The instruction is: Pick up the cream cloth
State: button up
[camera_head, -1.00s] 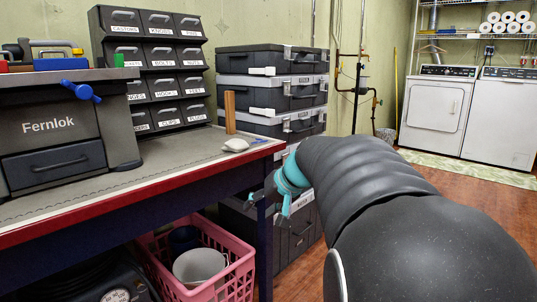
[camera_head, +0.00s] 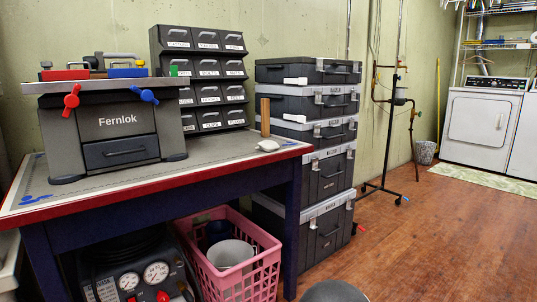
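A small pale, crumpled thing (camera_head: 268,146), which looks like the cream cloth, lies on the workbench (camera_head: 225,152) near its right end, close to the red front edge. It is too small to make out folds. An upright wooden block (camera_head: 265,116) stands just behind it. My gripper is out of view. Only a dark rounded part, likely of my arm, shows at the bottom edge.
A grey Fernlok toolbox (camera_head: 118,122) and labelled drawers (camera_head: 208,90) stand on the bench. Stacked black cases (camera_head: 312,103) stand at its right. A pink basket (camera_head: 268,272) and a gauge unit (camera_head: 128,283) sit underneath.

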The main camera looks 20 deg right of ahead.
aim_at(266, 145)
jog(key=k, duration=0.8)
jog(key=z, duration=0.65)
jog(key=i, duration=1.75)
jog(key=u, duration=0.7)
